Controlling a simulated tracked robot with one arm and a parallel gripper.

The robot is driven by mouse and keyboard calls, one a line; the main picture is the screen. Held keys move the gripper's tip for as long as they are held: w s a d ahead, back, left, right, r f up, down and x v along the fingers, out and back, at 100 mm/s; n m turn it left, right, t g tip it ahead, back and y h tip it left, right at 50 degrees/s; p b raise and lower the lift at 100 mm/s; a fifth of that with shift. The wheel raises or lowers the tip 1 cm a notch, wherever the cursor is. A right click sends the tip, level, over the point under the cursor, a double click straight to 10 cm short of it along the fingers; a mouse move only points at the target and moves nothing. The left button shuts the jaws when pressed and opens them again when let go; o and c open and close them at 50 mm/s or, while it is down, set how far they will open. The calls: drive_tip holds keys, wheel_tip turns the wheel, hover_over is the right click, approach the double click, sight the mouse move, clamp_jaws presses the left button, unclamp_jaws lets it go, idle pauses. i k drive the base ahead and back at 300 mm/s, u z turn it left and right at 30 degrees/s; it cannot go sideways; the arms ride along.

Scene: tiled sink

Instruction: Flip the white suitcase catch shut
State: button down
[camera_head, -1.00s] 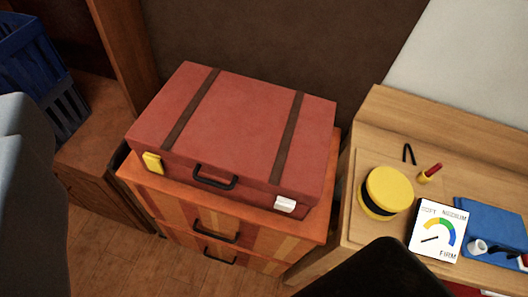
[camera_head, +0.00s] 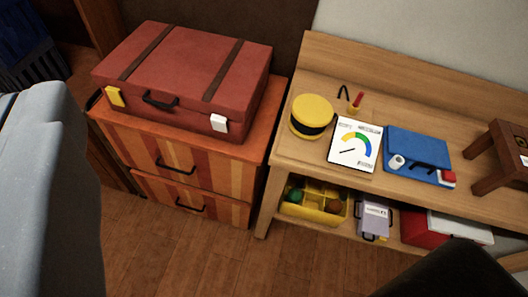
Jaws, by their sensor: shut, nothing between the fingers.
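The red suitcase (camera_head: 183,68) lies flat on the wooden drawer cabinet at upper left, its lid down. The white catch (camera_head: 218,123) is on its front face, near the right corner. The picture is too small to tell whether this catch is open or shut. A yellow catch (camera_head: 114,96) is at the left end of the same face, and a black handle (camera_head: 160,101) is between them. The fingers of my gripper are not in view. A dark, blurred form fills the bottom right corner, and I cannot tell what part it is. Nothing touches the suitcase.
The striped cabinet (camera_head: 190,172) has two drawers, both shut. A wooden bench (camera_head: 295,152) on the right holds a yellow round box (camera_head: 311,117), a gauge card (camera_head: 354,144) and a blue case (camera_head: 417,151). The floor (camera_head: 185,250) before the cabinet is clear.

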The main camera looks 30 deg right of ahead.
sight(219, 123)
drive_tip(key=z, duration=0.3)
drive_tip(key=k, duration=1.05)
drive_tip(key=z, duration=0.35)
drive_tip(key=i, duration=1.55)
drive_tip(key=u, duration=0.5)
